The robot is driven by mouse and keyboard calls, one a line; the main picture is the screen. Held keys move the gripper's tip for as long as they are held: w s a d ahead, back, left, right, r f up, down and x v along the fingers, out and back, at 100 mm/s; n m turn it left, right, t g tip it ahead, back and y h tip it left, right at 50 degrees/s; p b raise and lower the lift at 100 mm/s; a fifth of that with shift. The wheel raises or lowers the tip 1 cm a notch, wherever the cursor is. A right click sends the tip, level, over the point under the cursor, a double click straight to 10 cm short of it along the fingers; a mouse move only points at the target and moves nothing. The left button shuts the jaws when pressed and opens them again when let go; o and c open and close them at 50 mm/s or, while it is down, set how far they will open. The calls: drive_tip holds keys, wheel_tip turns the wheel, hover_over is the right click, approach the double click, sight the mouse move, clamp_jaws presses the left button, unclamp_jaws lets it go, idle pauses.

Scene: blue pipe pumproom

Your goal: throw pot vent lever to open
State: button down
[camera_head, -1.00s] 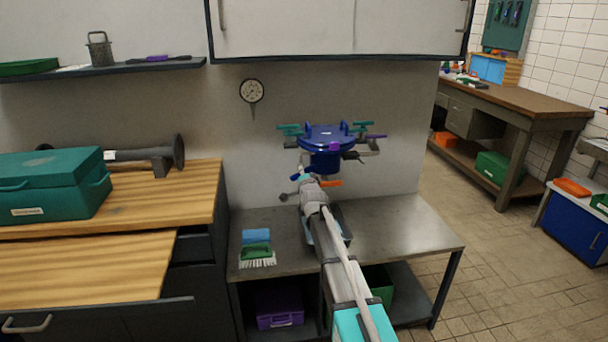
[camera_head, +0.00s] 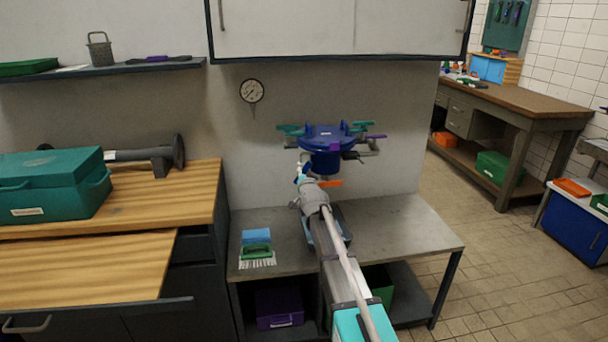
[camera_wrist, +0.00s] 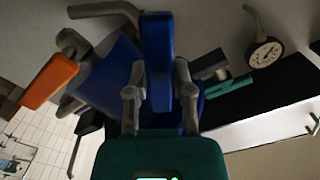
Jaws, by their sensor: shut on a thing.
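The pot (camera_head: 326,160) is a dark blue vessel with a flat blue lid (camera_head: 328,134), standing above the steel table by the back wall. A blue lever (camera_wrist: 158,50) stands upright between my fingers in the wrist view. My gripper (camera_wrist: 158,92) is shut on this blue lever. An orange lever (camera_wrist: 50,82) sticks out to the left in the wrist view, clear of my fingers; it also shows right of my wrist in the head view (camera_head: 330,184). No label shows which lever is the vent lever. My wrist hides part of the fittings below the pot.
Teal and purple handles (camera_head: 376,136) stick out around the lid. A round gauge (camera_head: 251,91) hangs on the wall to the left. The steel table (camera_head: 405,232) holds a brush and blue block at its left; its right side is clear. A wall cabinet (camera_head: 300,28) hangs above.

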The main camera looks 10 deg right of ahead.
drive_tip(key=n, duration=0.6)
drive_tip(key=shift+n, duration=0.3)
idle(0.4)
drive_tip(key=shift+c, duration=2.4)
unclamp_jaws()
drive_tip(key=s, duration=1.2)
